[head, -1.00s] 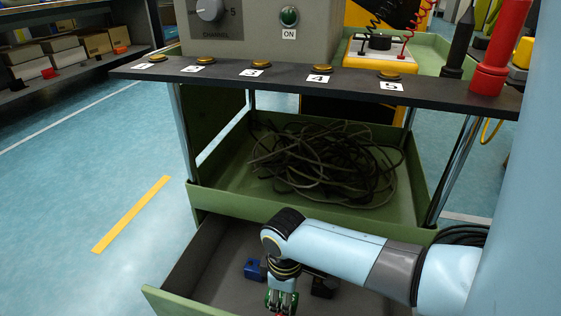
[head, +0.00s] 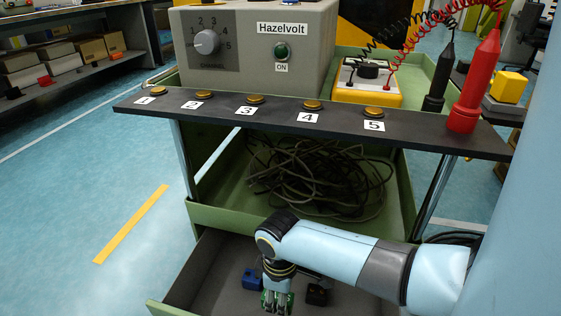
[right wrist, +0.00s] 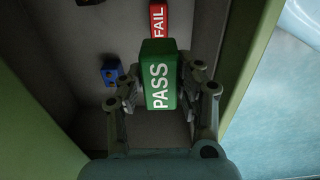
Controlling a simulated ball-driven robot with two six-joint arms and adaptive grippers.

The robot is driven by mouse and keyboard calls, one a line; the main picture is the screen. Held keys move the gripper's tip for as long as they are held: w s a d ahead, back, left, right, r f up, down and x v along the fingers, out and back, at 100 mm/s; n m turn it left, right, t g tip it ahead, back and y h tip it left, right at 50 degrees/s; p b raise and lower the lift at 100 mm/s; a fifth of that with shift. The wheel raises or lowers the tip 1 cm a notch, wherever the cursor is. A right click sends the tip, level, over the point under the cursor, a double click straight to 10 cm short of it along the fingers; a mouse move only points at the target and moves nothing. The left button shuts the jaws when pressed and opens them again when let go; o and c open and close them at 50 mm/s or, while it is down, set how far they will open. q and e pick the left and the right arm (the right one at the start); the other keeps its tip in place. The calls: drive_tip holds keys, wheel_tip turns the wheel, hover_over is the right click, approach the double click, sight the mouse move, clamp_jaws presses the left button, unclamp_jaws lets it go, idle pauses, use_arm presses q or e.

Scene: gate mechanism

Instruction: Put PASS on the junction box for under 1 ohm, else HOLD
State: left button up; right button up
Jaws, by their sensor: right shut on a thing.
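My right gripper (head: 277,302) reaches down into the open drawer. In the right wrist view it is shut on the green PASS block (right wrist: 160,75), whose lettering faces the camera. A red FAIL block (right wrist: 158,20) lies in the drawer just beyond it. The grey Hazelvolt box (head: 258,45) stands on the cart top, with a channel dial (head: 206,42) and a green ON lamp (head: 282,51). A yellow meter (head: 368,83) with coiled leads stands to its right; its reading cannot be made out. No HOLD label is readable. My left gripper is not in view.
A blue block (head: 252,278) and a black block (head: 317,294) lie in the drawer. A dark shelf (head: 215,118) with brass contacts numbered 1 to 5 crosses above it. Black (head: 438,82) and red (head: 477,88) probes stand at its right end. Tangled cable (head: 318,175) fills the tray.

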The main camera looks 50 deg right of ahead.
wheel_tip(320, 180, up, 2)
drive_tip(key=shift+r+p, duration=0.25)
drive_tip(key=shift+p, duration=0.8)
wheel_tip(320, 180, up, 6)
drive_tip(key=p, duration=0.6)
drive_tip(key=shift+w, duration=0.1)
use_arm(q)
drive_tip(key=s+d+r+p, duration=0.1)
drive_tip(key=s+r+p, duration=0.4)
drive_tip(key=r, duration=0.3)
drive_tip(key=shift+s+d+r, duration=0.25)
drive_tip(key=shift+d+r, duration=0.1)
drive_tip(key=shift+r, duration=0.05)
use_arm(e)
wheel_tip(320, 180, up, 4)
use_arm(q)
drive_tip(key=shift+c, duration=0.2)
